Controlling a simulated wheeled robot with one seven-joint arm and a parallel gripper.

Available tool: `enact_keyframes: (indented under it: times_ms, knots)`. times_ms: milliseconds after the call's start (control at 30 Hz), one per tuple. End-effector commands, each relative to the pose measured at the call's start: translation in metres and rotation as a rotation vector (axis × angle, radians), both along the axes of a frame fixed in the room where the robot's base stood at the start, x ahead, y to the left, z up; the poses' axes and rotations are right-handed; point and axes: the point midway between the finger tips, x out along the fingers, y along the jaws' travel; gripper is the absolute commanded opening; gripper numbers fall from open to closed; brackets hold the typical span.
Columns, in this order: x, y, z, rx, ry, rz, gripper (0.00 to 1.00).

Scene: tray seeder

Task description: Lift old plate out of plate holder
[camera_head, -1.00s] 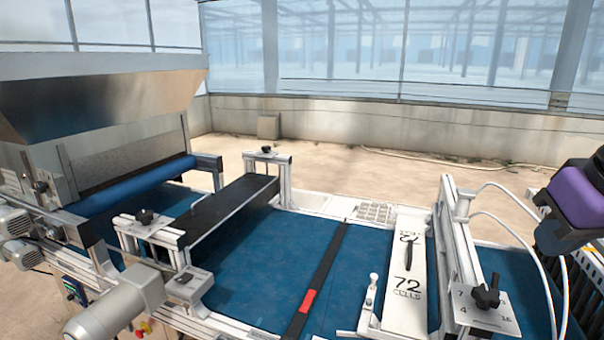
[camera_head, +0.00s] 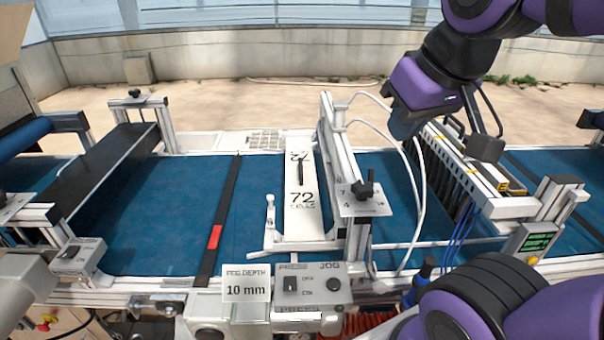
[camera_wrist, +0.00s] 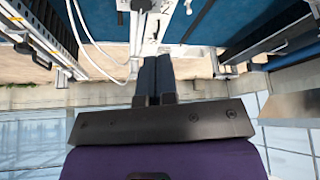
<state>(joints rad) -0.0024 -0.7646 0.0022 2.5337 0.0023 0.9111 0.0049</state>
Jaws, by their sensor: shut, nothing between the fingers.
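A white plate marked "72 CELLS" (camera_head: 305,215) with a black handle lies over the blue belt in the head view, left of an upright metal press frame (camera_head: 333,150). I cannot tell which part is the plate holder or whether this is the old plate. My gripper (camera_head: 403,128) hangs above and to the right of that frame, apart from the plate. Its dark blue fingers (camera_wrist: 158,62) are together and empty in the wrist view.
White hoses (camera_head: 415,200) loop right of the frame, close below my gripper. A row of seeding parts (camera_head: 465,170) stands further right. A black bar with a red mark (camera_head: 215,235) crosses the belt on the left. A black knob (camera_head: 363,190) sits on a numbered plate at the frame.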

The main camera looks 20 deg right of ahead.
Motion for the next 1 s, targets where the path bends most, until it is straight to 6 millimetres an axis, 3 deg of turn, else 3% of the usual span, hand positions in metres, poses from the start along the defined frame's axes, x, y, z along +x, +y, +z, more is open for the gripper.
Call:
enact_keyframes:
  times_ms: [67,200,267,367,667,1000]
  knots:
    - [0.000,0.000,0.000,0.000,0.000,0.000,0.00]
    - [0.005,0.000,0.001,0.004,0.006,-0.002,0.32]
    - [0.011,0.000,0.004,0.013,0.013,-0.005,0.44]
    - [0.032,0.000,0.009,0.032,0.034,-0.013,0.44]
    - [0.120,-0.006,0.016,0.113,0.116,-0.060,0.44]
    - [0.228,-0.020,-0.009,0.184,0.201,-0.127,0.44]
